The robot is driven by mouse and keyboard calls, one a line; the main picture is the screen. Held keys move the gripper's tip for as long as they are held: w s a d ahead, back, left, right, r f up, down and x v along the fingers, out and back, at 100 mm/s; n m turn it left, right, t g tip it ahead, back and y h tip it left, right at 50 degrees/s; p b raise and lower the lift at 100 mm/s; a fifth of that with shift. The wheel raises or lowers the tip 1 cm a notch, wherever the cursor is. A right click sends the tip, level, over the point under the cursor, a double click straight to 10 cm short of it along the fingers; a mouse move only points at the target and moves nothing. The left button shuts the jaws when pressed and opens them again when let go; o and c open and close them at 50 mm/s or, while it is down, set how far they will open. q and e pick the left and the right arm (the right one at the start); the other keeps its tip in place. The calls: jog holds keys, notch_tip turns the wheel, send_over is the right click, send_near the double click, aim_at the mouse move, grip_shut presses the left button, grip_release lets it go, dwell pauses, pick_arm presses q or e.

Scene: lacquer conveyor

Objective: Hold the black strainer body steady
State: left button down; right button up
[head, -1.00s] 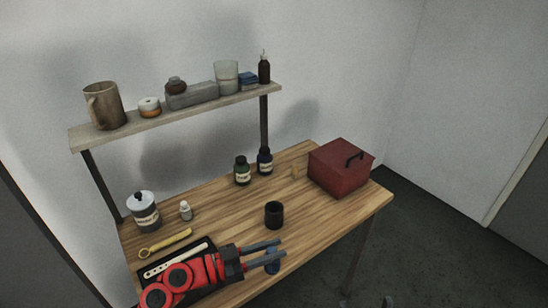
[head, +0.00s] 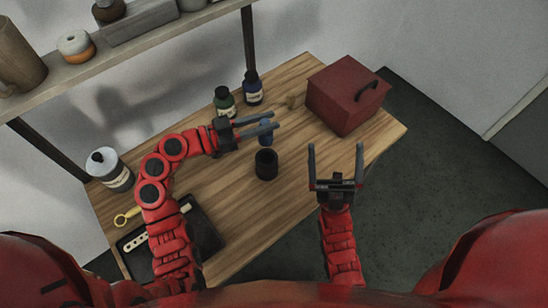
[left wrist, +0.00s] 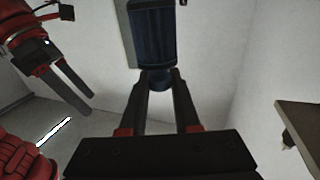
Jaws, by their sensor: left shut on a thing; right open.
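The black strainer body (head: 266,165), a dark open cup, stands upright on the wooden table. My left gripper (head: 274,121) is shut on a dark blue cylinder (head: 265,132), just beyond the strainer body in the head view. How high the cylinder hangs is unclear. The left wrist view shows the cylinder (left wrist: 152,35) at the fingertips, partly cut off by the top edge. My right gripper (head: 336,162) is open and empty, right of the strainer body and apart from it. It also shows in the left wrist view (left wrist: 70,85).
A red box (head: 343,98) stands at the table's right end. A shelf (head: 130,55) spans the back.

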pick_arm(q)
jog(key=shift+w, duration=0.15)
pick_arm(e)
jog(key=w+a+f+n+g+y, duration=0.1)
jog(key=w+a+f+n+g, duration=0.2)
jog(key=a+f+n+g, duration=0.45)
jog(key=w+a+f+n+g+y, duration=0.2)
jog(key=w+a+f+n+g, duration=0.15)
jog(key=a+n+g, duration=0.45)
jog(key=n+g+h, duration=0.1)
jog(key=n+h, duration=0.7)
jog(key=n, duration=0.7)
send_near(264, 158)
jog(key=shift+s+a+r+m, duration=0.1)
jog(key=shift+s+r+m, duration=0.1)
jog(key=shift+r, duration=0.2)
jog(key=shift+s+a+r+m, duration=0.1)
jog(key=shift+s+r, duration=0.05)
jog(key=shift+r, duration=0.3)
jog(key=shift+d+f+h, duration=0.2)
jog(key=shift+f+h, duration=0.1)
jog(key=shift+w+f+g, duration=0.2)
jog(key=shift+g, duration=0.05)
jog(key=x, duration=1.1)
